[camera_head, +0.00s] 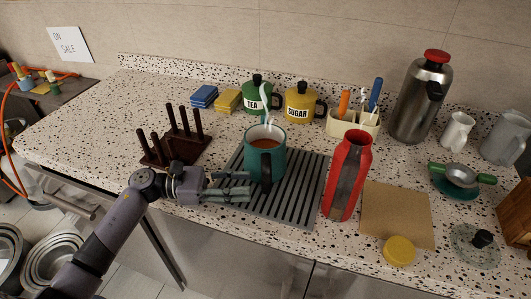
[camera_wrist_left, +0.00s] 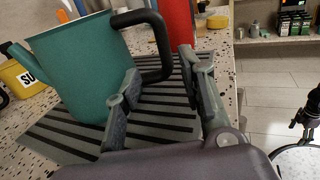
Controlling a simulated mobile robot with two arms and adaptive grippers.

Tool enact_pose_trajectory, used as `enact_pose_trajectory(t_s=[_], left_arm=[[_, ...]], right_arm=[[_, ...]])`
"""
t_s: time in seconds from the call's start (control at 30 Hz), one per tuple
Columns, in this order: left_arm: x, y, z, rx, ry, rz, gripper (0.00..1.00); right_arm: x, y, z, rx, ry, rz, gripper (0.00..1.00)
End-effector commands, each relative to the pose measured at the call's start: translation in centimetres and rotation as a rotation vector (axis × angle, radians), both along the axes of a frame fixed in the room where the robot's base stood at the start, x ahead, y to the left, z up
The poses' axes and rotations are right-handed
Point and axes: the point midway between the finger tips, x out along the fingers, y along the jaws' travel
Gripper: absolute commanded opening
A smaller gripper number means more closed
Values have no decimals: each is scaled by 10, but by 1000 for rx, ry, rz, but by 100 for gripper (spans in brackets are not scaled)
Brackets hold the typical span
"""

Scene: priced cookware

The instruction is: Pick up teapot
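The teal teapot (camera_head: 279,164) stands upright on a dark striped drain mat, with brown liquid inside. Its black handle (camera_head: 266,168) faces the front edge of the counter. In the left wrist view the teapot (camera_wrist_left: 78,68) fills the upper left, with its spout at the far left and its handle (camera_wrist_left: 164,40) to the right. My left gripper (camera_head: 249,188) is just left of the handle, low over the mat. In the wrist view its fingers (camera_wrist_left: 160,68) are apart and empty, with the handle just beyond the tips. My right gripper is not in view.
A red bottle (camera_head: 347,178) stands right of the mat (camera_head: 302,195). A dark wooden peg rack (camera_head: 175,145) is at the left. Green tea (camera_head: 256,93) and yellow sugar (camera_head: 301,103) canisters stand behind. A brown board (camera_head: 397,212) and yellow lid (camera_head: 399,251) lie right.

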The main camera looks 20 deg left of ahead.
Motion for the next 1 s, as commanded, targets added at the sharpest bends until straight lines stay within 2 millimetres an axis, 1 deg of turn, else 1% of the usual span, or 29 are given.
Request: enact_pose_trajectory(t_s=[0.03,0.17,0.27,0.4,0.53,0.63,0.83,1.0], left_arm=[[2,-6,2,-2,0,0,37],[4,-13,1,-1,0,1,37],[5,-21,4,-2,0,-1,37],[7,-44,10,-4,1,-1,37],[12,-58,6,-2,0,0,37],[14,-63,5,0,0,1,37],[14,-64,3,0,0,1,37],[14,-63,3,0,0,1,26]], right_arm=[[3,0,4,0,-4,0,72],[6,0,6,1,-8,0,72],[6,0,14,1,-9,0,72],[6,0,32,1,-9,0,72],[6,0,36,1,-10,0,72],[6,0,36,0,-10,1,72],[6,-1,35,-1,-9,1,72],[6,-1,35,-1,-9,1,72]])
